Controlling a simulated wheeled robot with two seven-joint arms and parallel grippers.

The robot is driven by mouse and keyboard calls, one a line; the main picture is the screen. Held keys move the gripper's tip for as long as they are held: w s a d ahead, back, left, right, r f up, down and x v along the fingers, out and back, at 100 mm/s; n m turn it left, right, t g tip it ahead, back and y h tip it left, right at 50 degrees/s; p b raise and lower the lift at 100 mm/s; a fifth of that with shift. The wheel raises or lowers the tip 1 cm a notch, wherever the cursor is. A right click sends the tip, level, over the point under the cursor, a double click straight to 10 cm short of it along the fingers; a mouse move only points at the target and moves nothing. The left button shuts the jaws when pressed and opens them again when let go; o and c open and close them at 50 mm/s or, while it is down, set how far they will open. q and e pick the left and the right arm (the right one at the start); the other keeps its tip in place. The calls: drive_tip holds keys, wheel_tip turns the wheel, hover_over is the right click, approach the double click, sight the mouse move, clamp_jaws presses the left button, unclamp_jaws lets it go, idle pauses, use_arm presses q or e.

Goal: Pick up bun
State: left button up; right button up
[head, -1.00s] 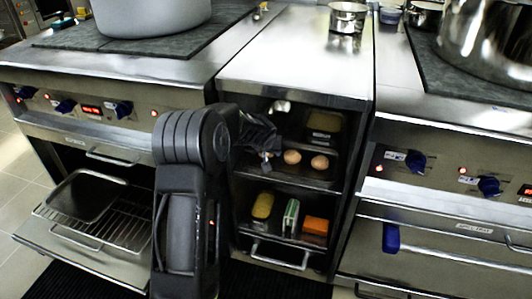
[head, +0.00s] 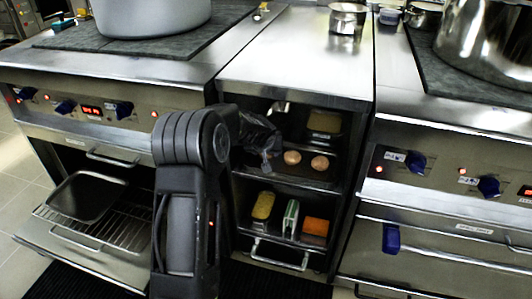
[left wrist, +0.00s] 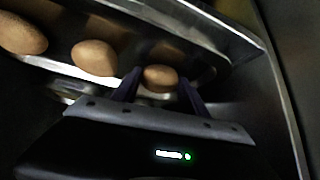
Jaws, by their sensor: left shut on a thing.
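Two round brown buns, a middle one (head: 292,157) and a right one (head: 320,163), show on a dark tray on the upper shelf of the cabinet in the head view. In the left wrist view a bun (left wrist: 160,78) sits between the two fingers of my left gripper (left wrist: 160,88), which is shut on it. Two other buns, one in the middle (left wrist: 95,58) and one at the left (left wrist: 20,36), lie on the tray (left wrist: 205,75). In the head view my left gripper (head: 266,160) reaches into the shelf and its fingertips are hard to make out. My right gripper is not in view.
The cabinet's walls and countertop (head: 300,50) surround the shelf closely. A lower shelf holds a yellow sponge (head: 263,206) and an orange block (head: 316,227). An oven door (head: 95,250) hangs open at left, with a dark pan (head: 88,196) on its rack.

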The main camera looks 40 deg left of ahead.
use_arm(q)
drive_tip(key=shift+c, duration=0.9)
drive_tip(key=shift+r, duration=0.1)
drive_tip(key=shift+r+p, duration=0.35)
drive_tip(key=shift+r, duration=0.45)
wheel_tip(320, 180, up, 2)
drive_tip(key=shift+r+p, duration=0.2)
drive_tip(key=shift+p, duration=0.25)
drive_tip(key=s+d+b, duration=0.1)
drive_tip(key=s+d, duration=0.2)
drive_tip(key=s, duration=0.2)
drive_tip(key=s+d+b, duration=0.2)
drive_tip(key=s+d, duration=0.1)
drive_tip(key=s, duration=0.2)
drive_tip(key=s+d+b, duration=0.2)
drive_tip(key=s+d, duration=0.1)
drive_tip(key=s, duration=0.2)
drive_tip(key=shift+s+f, duration=0.25)
drive_tip(key=shift+f, duration=0.1)
